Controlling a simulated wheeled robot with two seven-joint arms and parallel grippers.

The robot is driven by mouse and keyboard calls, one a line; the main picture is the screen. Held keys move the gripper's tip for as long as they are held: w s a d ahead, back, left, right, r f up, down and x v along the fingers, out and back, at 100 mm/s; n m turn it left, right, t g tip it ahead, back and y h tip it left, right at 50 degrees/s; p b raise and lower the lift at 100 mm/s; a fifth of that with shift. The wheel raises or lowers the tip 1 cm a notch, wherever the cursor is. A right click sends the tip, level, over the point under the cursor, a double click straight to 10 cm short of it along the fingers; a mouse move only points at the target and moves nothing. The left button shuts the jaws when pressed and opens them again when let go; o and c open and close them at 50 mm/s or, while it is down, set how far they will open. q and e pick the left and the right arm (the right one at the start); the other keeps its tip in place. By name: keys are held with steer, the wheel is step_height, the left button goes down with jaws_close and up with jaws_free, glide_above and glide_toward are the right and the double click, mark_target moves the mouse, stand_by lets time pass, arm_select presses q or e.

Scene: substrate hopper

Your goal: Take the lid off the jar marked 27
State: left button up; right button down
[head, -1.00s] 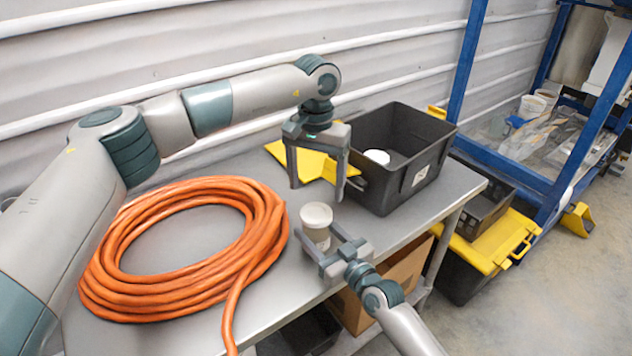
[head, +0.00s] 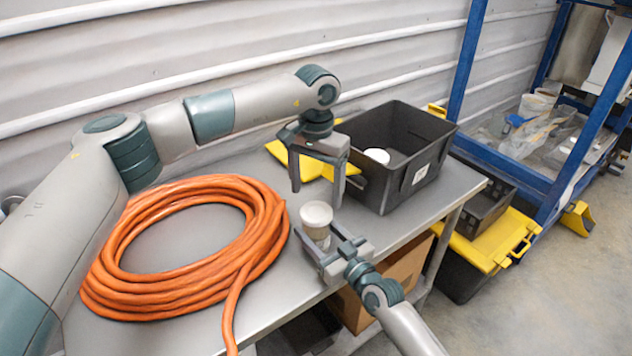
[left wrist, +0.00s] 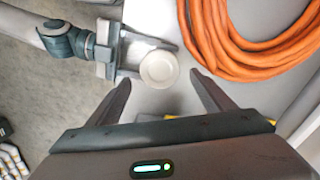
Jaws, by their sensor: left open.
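A jar (head: 317,231) with a pale round lid (head: 316,213) stands upright near the table's front edge. No number is readable on it. My left gripper (head: 316,190) is open and empty, pointing down above and slightly behind the jar. In the left wrist view the lid (left wrist: 158,68) shows from above, beyond the spread left fingers (left wrist: 160,85). My right gripper (head: 322,233) reaches in from the front, with its fingers on either side of the jar below the lid. Whether they press on it is unclear.
A coiled orange hose (head: 190,290) covers the table's left part. A black bin (head: 418,178) with a white-topped item (head: 377,156) inside stands behind right. A yellow object (head: 290,158) lies behind my left gripper. A blue frame (head: 467,60) stands at right.

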mark_target(316, 210)
arm_select(q)
steer(key=shift+f, duration=2.95)
steer(key=c, duration=1.1)
steer(key=shift+n, duration=0.3)
